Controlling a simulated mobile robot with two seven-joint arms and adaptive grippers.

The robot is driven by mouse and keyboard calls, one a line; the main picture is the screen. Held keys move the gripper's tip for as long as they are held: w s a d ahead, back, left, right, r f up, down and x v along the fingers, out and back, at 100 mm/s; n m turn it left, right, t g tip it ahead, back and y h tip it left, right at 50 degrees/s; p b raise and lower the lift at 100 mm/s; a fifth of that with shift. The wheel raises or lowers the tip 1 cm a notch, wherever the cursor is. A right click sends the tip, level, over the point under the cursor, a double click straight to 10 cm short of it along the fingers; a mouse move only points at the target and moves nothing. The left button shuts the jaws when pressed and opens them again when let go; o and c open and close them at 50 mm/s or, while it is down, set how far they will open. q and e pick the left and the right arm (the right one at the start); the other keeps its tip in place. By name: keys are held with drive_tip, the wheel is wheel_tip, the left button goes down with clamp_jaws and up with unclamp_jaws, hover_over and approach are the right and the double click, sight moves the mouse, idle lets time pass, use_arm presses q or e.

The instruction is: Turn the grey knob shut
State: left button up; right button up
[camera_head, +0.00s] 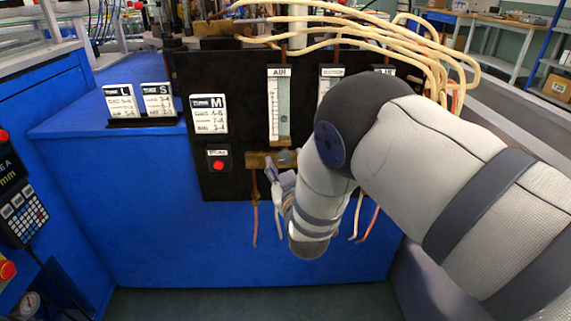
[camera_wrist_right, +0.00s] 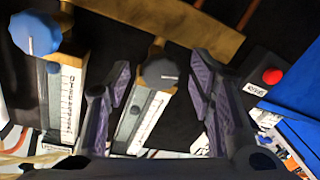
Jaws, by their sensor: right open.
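The grey knob (camera_wrist_right: 160,72) sits on a brass fitting at the end of a flowmeter scale in the right wrist view. In the head view the grey knob (camera_head: 285,157) shows small below the AIR flowmeter (camera_head: 279,105), partly hidden by my right gripper. My right gripper (camera_wrist_right: 161,88) is open, with its two purple-padded fingers on either side of the grey knob and a gap showing on both sides. In the head view the right gripper (camera_head: 278,180) is small, just below the knob. My left gripper is in neither view.
A blue knob (camera_wrist_right: 36,33) is at the left of the wrist view. A red button (camera_head: 217,165) is on the black panel (camera_head: 245,185), left of the gripper. Tubes hang below the panel. Cards stand on the blue cabinet (camera_head: 75,122). My right arm hides the panel's right side.

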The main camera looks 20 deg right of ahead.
drive_tip(key=shift+w+d, duration=0.1)
drive_tip(key=shift+w, duration=0.4)
drive_tip(key=c, duration=1.2)
drive_tip(key=shift+o, duration=0.2)
